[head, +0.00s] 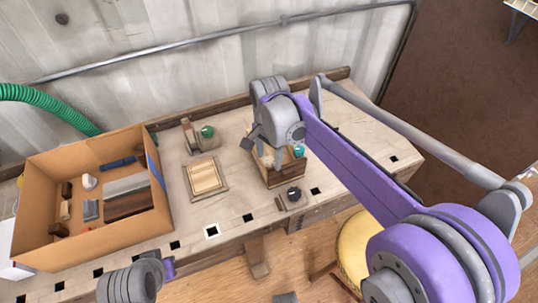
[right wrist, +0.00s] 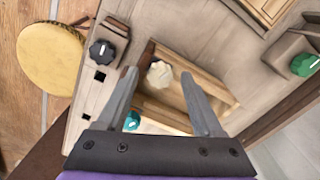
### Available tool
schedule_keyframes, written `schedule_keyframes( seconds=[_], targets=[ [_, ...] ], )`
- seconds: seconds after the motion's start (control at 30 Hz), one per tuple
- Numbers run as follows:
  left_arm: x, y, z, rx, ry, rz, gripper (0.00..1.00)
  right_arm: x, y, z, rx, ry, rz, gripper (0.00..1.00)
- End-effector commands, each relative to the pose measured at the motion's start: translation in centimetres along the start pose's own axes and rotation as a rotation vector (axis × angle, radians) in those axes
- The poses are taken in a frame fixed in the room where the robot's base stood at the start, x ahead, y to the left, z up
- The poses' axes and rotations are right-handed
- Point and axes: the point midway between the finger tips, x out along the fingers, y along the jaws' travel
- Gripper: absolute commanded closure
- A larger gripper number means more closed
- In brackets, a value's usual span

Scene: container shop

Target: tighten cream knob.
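The cream knob (right wrist: 160,73) shows in the right wrist view, on a wooden block (right wrist: 206,90) that also stands on the bench in the head view (head: 284,177). My right gripper (right wrist: 159,78) is open, with a finger on each side of the knob in that view. Whether the fingers touch it or are still above it I cannot tell.
A teal knob (right wrist: 132,121) is on the block's side. A black knob (head: 294,193) and a green knob (head: 208,131) stand nearby on the bench (head: 160,224). A shallow wooden tray (head: 222,187) and a cardboard box (head: 90,150) of parts lie left. A yellow stool (head: 354,244) stands in front.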

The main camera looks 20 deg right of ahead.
Motion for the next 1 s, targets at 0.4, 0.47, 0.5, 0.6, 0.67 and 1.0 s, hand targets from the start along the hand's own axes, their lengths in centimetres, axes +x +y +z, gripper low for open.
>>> schedule_keyframes(
  seconds=[0.4, 0.47, 0.5, 0.6, 0.67, 1.0],
  targets=[
    [-0.2, 0.0, -0.1, 0.000, 0.001, 0.000, 1.00, -1.7, 0.0, 0.0, -0.001, 0.000, 0.000, 0.32],
    [-0.3, 0.0, -0.2, 0.000, 0.001, 0.000, 1.00, -2.8, 0.0, 0.0, 0.000, 0.000, 0.000, 0.32],
    [-0.4, 0.0, -0.2, 0.000, 0.002, 0.000, 1.00, -3.7, 0.0, 0.0, -0.001, 0.000, 0.000, 0.32],
    [-0.6, 0.0, -0.4, 0.000, 0.002, 0.000, 1.00, -5.8, 0.0, 0.0, -0.001, 0.000, 0.000, 0.32],
    [-0.7, 0.0, -0.5, 0.000, 0.003, 0.000, 1.00, -7.0, 0.0, 0.0, -0.001, 0.000, 0.000, 0.32],
    [-0.9, 0.0, -0.7, 0.000, 0.004, 0.000, 1.00, -10.7, 0.0, 0.0, 0.000, 0.000, 0.000, 0.32]
  ],
)
